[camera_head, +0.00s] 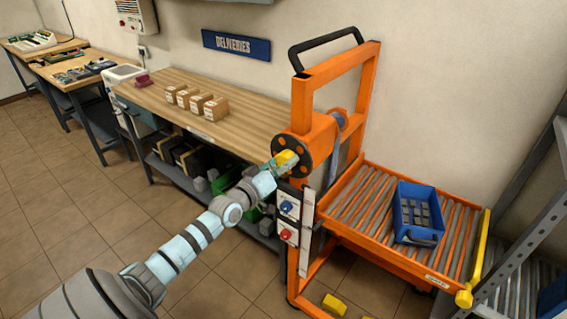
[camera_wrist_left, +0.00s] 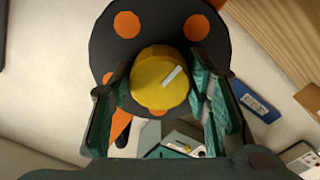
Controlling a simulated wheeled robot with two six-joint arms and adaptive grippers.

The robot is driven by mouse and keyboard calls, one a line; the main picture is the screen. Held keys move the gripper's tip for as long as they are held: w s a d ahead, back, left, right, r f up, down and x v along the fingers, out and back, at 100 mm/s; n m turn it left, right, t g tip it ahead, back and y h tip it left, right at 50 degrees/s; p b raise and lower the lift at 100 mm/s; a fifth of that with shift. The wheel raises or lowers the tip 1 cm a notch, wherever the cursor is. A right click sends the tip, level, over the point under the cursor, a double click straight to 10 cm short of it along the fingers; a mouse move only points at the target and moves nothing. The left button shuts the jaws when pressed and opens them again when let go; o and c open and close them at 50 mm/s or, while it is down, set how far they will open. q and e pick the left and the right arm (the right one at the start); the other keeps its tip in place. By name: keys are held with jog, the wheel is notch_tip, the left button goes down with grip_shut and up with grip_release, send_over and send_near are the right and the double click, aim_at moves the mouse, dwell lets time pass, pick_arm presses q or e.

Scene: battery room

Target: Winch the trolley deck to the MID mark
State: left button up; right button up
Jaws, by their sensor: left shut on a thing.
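The orange trolley (camera_head: 337,117) stands right of the wooden bench, with a roller deck (camera_head: 357,206) at its front. A black winch disc (camera_head: 300,150) with orange spots sits on the trolley's post; it also fills the top of the left wrist view (camera_wrist_left: 105,60). My left gripper (camera_head: 279,164) is at the disc, shut on its yellow knob (camera_head: 286,158). In the left wrist view the yellow knob (camera_wrist_left: 160,78) with a white mark sits between the two fingers. A scale strip (camera_head: 305,235) runs down the post; I cannot read its marks. My right gripper is not in view.
A blue bin (camera_head: 418,213) with grey blocks rests on the deck. A yellow bar (camera_head: 474,262) edges the deck's right end. The bench (camera_head: 240,113) holds several small boxes. A grey metal rack (camera_head: 520,245) stands at the right. Floor at the lower left is clear.

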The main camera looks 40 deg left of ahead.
pick_arm(q)
jog(key=shift+r+n, duration=0.1)
jog(key=shift+n, duration=0.5)
jog(key=o, duration=1.2)
jog(key=shift+c, duration=0.2)
